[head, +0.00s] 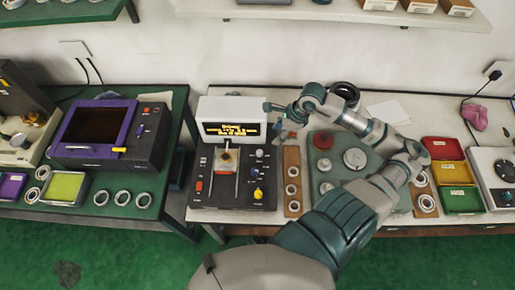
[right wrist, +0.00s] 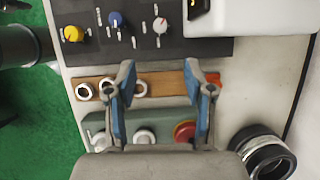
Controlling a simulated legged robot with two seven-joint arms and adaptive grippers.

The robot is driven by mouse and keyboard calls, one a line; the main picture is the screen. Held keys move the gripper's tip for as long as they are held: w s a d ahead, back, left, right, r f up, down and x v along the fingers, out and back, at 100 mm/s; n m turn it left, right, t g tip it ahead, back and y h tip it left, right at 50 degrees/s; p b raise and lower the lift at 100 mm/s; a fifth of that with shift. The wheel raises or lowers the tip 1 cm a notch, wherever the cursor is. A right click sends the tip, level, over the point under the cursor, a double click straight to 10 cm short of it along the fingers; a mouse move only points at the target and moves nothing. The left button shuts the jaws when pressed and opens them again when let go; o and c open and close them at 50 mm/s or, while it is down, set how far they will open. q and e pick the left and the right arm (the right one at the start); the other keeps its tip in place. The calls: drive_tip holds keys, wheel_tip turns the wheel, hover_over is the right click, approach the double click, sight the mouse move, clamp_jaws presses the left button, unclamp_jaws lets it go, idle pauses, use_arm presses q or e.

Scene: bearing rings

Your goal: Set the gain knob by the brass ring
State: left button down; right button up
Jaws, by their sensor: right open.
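My right gripper (head: 284,119) is open and empty, beside the right side of the tester (head: 235,133). In the right wrist view its fingers (right wrist: 161,78) are apart above a wooden strip of rings (right wrist: 165,82). The tester's black panel carries a yellow knob (head: 258,194), a blue knob (head: 258,170) and a pale knob (head: 260,153). The right wrist view shows the yellow (right wrist: 73,34), blue (right wrist: 115,19) and pale (right wrist: 160,25) knobs apart from the fingers. I cannot read which is gain. A brass-coloured piece (head: 227,157) sits between the tester's posts. My left gripper is out of view.
A green fixture with a red knob (head: 323,140) stands right of the strip, partly behind my arm. A dark ring stack (right wrist: 262,153) lies near the gripper. Red (head: 441,148), yellow and green trays are farther right. A gap separates the two tables.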

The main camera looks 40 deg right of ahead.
sight(261, 151)
drive_tip(key=x, duration=1.4)
drive_tip(key=shift+w+d+f, duration=0.1)
drive_tip(key=shift+f, duration=0.1)
drive_tip(key=shift+w+a+f, duration=0.15)
drive_tip(key=shift+a+f, duration=0.15)
drive_tip(key=shift+f, duration=0.3)
drive_tip(key=shift+d, duration=0.1)
clamp_jaws()
